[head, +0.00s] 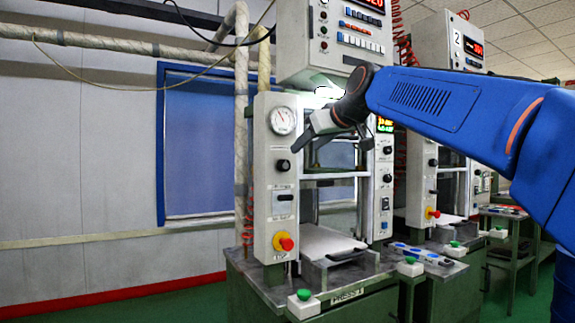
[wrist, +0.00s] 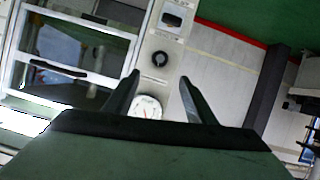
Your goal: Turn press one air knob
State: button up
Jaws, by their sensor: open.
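Press one (head: 320,177) stands in the middle of the head view, with a "PRESS 1" label on its base. Its left front panel carries a round white gauge (head: 283,120) and, below it, a black knob (head: 283,165). In the wrist view the knob (wrist: 160,58) lies just beyond and between the fingertips, and the gauge (wrist: 147,107) shows between the fingers. My gripper (head: 328,142) is open and empty in front of the press, near the upper part of the left panel. It also shows in the wrist view (wrist: 160,76). The fingers appear apart from the knob.
A red-and-yellow emergency button (head: 284,243) sits low on the same panel. A control box (head: 335,42) hangs above the press. Green buttons (head: 304,295) stand at the base front. Press two (head: 447,170) is to the right. The floor at left is clear.

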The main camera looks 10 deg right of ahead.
aim_at(286, 165)
jog(key=x, duration=1.4)
jog(key=shift+w+f, duration=0.1)
jog(key=shift+w, duration=0.1)
jog(key=c, duration=1)
